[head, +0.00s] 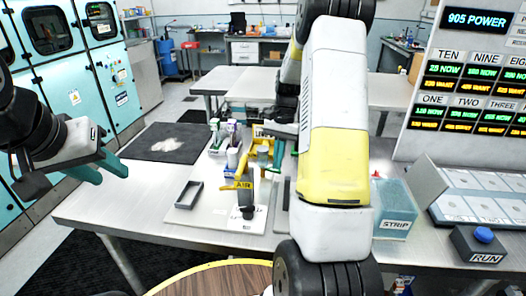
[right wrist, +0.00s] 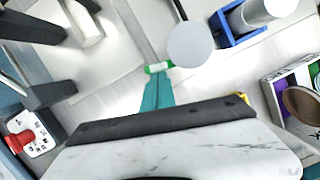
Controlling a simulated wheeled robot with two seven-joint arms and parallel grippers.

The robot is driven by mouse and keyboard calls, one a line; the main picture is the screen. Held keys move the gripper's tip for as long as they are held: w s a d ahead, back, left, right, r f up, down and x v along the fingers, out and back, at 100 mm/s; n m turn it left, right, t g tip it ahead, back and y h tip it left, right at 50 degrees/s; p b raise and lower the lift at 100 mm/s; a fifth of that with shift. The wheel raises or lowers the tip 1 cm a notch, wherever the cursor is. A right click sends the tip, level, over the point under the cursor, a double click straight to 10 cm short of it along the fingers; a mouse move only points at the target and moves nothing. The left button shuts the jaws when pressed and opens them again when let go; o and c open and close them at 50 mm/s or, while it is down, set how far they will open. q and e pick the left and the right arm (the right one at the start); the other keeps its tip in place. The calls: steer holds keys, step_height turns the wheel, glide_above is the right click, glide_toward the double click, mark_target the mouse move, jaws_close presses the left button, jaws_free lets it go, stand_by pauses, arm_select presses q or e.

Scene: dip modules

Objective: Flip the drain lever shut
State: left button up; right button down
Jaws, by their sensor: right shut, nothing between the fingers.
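A thin grey bar with a green and white end (right wrist: 158,68) lies just beyond my right fingertips in the right wrist view. It may be the drain lever, but I cannot tell for sure, nor whether the fingers touch it. My right gripper (right wrist: 157,90) is shut and empty, its teal fingers together. In the head view, the right gripper (head: 278,153) shows partly behind my arm, over the far part of the work board. My left gripper (head: 100,168) is open and empty, left of the table and far from the board's fixtures.
A grey tray (head: 189,195) and black mat (head: 165,143) lie to the left. A STRIP box (head: 395,210) and RUN button (head: 483,235) are right. The right wrist view shows a red knob (right wrist: 18,140) and blue holder (right wrist: 225,38).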

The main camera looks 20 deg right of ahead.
steer(key=s+m, duration=0.1)
steer(key=m, duration=0.1)
steer(key=s+m+t, duration=0.1)
steer(key=m, duration=0.1)
steer(key=shift+a+y, duration=0.15)
steer(key=shift+y, duration=0.15)
steer(key=m, duration=0.1)
steer(key=s+m, duration=0.1)
steer(key=m, duration=0.1)
steer(key=a+m+t, duration=0.1)
steer(key=shift+s+m, duration=0.4)
steer(key=shift+w, duration=0.15)
steer(key=shift+w+a, duration=0.15)
steer(key=shift+w, duration=0.5)
steer(key=v, duration=0.7)
steer(key=shift+d+r, duration=0.25)
steer(key=shift+r, duration=0.1)
